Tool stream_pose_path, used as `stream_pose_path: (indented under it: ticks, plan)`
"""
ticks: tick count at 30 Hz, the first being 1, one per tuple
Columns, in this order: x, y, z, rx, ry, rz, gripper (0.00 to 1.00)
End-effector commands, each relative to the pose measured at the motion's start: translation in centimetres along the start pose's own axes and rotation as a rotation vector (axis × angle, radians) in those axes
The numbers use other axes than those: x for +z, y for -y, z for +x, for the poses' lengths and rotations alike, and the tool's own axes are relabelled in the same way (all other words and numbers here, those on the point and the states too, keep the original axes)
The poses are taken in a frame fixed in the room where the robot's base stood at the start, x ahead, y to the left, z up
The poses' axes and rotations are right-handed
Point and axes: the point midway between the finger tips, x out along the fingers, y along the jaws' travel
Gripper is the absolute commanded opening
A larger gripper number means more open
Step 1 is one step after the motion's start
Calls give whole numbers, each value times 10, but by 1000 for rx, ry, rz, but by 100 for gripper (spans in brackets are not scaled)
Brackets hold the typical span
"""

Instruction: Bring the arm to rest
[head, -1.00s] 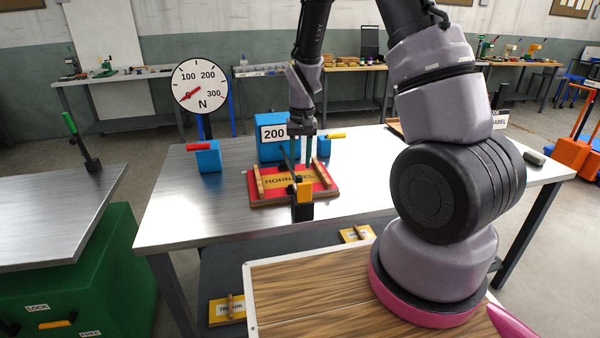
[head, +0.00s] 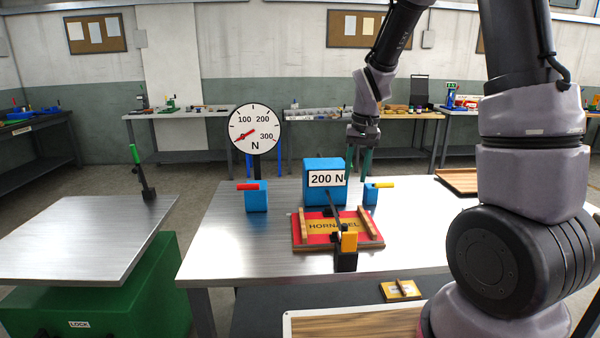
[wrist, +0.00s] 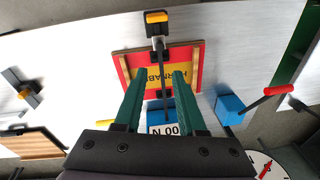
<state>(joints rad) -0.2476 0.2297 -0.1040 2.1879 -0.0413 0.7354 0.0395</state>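My gripper (head: 359,178) hangs at the end of my raised arm, behind and to the right of the blue block labelled 200 N (head: 325,166). Its two green fingers stand apart with nothing between them, as the wrist view also shows (wrist: 160,74). In the wrist view the red board with the HORNABEL plate (wrist: 122,60) lies beyond the fingertips. In the head view this red board (head: 302,238) lies flat on the bench in front of the blue block, with a black and yellow lever (head: 348,243) at its front edge.
A round force dial (head: 255,122) stands at the bench's back left. Small blue blocks with a red handle (head: 256,197) and a yellow handle (head: 370,194) flank the 200 N block. A wooden tray (head: 458,178) lies at right. The metal bench top (head: 225,245) is clear at left.

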Motion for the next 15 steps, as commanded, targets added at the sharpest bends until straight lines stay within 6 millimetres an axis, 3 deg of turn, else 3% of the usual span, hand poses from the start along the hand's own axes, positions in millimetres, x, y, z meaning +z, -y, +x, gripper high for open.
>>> stream_pose_path:
  ticks: [1, 6, 15]
  plan:
    - [4, -4, -26, -25, -37, 14, 40]
    - [29, -18, -95, -94, -137, 53, 40]
    - [96, -44, -186, -191, -320, 108, 40]
